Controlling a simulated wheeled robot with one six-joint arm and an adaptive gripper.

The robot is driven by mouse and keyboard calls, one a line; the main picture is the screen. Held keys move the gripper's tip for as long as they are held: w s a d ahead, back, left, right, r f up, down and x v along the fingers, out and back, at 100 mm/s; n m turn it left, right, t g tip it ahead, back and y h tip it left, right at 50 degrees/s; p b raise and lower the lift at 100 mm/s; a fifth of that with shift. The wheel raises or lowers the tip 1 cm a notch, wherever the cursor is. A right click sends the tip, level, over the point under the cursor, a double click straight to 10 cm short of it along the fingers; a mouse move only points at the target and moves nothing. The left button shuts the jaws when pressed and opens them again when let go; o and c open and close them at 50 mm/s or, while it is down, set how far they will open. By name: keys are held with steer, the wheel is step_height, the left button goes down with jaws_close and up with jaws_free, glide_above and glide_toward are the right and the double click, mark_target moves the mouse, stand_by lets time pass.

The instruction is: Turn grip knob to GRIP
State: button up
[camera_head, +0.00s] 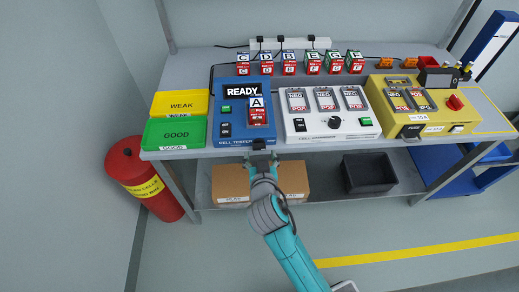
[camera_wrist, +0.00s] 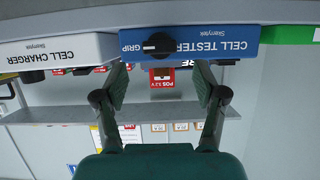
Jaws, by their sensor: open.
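The blue cell tester (camera_head: 230,123) stands on the bench and its screen reads READY. A small black knob (camera_head: 259,145) is on its front edge at the right. In the wrist view, which is upside down, the black knob (camera_wrist: 158,44) sits on the blue front with the word GRIP beside it; I cannot tell its setting clearly. My gripper (camera_head: 262,157) is just in front of the knob. In the wrist view my gripper (camera_wrist: 162,78) has its green fingers spread wide, one on each side of the knob, apart from it. A cell marked A (camera_head: 257,108) sits in the tester.
The white cell charger (camera_head: 328,125) is right of the tester, and a yellow unit (camera_head: 420,118) beyond it. Green GOOD (camera_head: 174,134) and yellow WEAK (camera_head: 180,103) trays stand at left. Several cells line the back. A red bin (camera_head: 143,180) stands left of the bench.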

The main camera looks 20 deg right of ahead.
steer(key=v, duration=0.6)
steer(key=shift+s, duration=0.3)
steer(key=shift+r, duration=0.1)
steer(key=s+d+f+n+y, duration=0.1)
steer(key=s+f+n+y, duration=0.15)
steer(key=s, duration=0.55)
steer(key=s+f+n+y, duration=0.2)
steer(key=s+f, duration=0.2)
steer(key=s, duration=0.5)
steer(key=s+d+r+t, duration=0.1)
steer(key=s+r, duration=0.2)
steer(key=s, duration=0.5)
steer(key=s+d+r+t, duration=0.1)
steer(key=s+r, duration=0.3)
steer(key=s, duration=0.4)
steer(key=shift+m, duration=0.35)
